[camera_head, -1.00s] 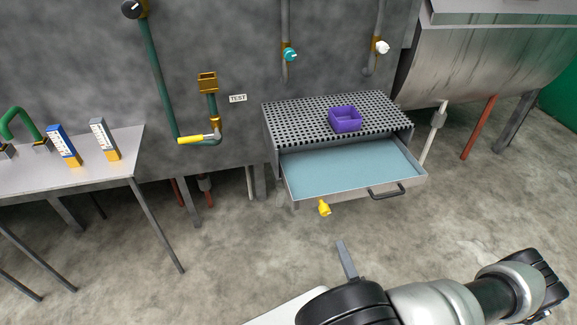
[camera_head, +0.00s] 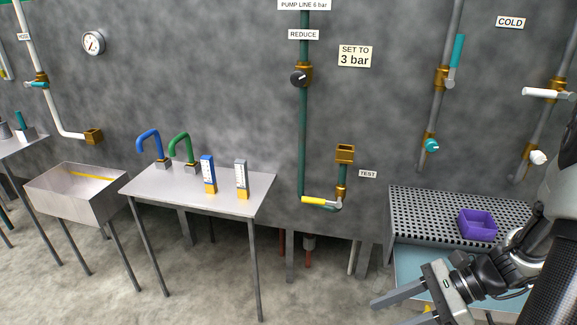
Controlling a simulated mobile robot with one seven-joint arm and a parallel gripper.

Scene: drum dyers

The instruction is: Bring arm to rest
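My gripper (camera_head: 378,313) shows at the lower right, pointing left. Its two grey fingers are apart with nothing visible between them, and the lower finger is partly cut off by the picture's bottom edge. My arm comes in from the right edge, bent down to the gripper. The arm hides much of that tray.
A perforated rack (camera_head: 412,209) holds a purple bin (camera_head: 478,225), close to my arm in the picture. A metal table (camera_head: 225,207) with hoses and gauges stands left of centre, beside a sink (camera_head: 62,200). Pipes with valves run up the wall. Floor between table and gripper is clear.

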